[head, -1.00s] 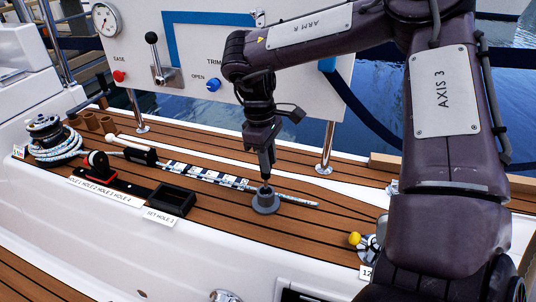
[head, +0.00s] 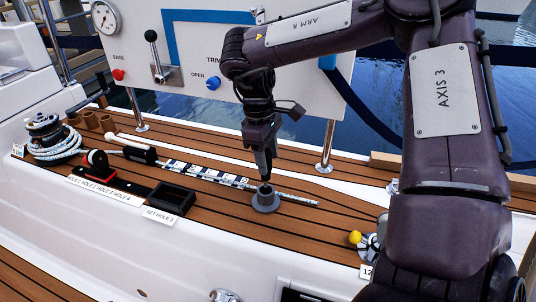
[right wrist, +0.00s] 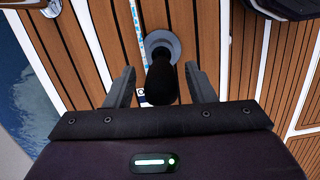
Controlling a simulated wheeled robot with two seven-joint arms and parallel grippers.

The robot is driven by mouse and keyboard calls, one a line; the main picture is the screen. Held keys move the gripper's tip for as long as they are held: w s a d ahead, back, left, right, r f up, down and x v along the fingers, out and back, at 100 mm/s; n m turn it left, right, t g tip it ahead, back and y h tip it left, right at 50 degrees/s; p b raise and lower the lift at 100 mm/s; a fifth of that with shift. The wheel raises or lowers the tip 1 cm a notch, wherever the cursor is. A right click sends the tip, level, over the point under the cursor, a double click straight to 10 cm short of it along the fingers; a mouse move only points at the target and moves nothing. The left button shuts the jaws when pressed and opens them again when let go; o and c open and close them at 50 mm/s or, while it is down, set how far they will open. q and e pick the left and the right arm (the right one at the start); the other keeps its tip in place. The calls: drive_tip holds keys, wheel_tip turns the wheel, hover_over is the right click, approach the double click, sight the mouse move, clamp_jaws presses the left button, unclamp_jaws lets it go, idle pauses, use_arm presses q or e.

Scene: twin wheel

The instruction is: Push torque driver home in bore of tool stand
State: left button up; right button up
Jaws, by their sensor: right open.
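The torque driver shows in the right wrist view as a black handle (right wrist: 161,82). It stands in the round grey tool stand (right wrist: 160,42), which also shows on the teak deck in the head view (head: 265,203). In the head view only a small dark part of the driver (head: 266,185) shows above the stand. My right gripper (head: 265,172) points down over the stand. In the right wrist view its fingers (right wrist: 159,72) are open on either side of the handle, with gaps. How deep the driver sits in the bore is hidden. My left gripper is not in view.
A striped rope or rod (head: 205,174) lies just behind the stand. A black tray (head: 172,198) and a red-based fixture (head: 98,170) stand left. A panel with levers (head: 215,50) rises behind. A yellow knob (head: 355,238) is at right.

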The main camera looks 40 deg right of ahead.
drive_tip(key=r, duration=0.2)
drive_tip(key=r+p, duration=0.1)
drive_tip(key=r, duration=0.1)
drive_tip(key=w+r, duration=0.1)
drive_tip(key=r, duration=0.1)
drive_tip(key=shift+a+r+p, duration=0.2)
drive_tip(key=shift+r+p, duration=0.2)
drive_tip(key=shift+s+f, duration=0.1)
drive_tip(key=shift+s, duration=0.05)
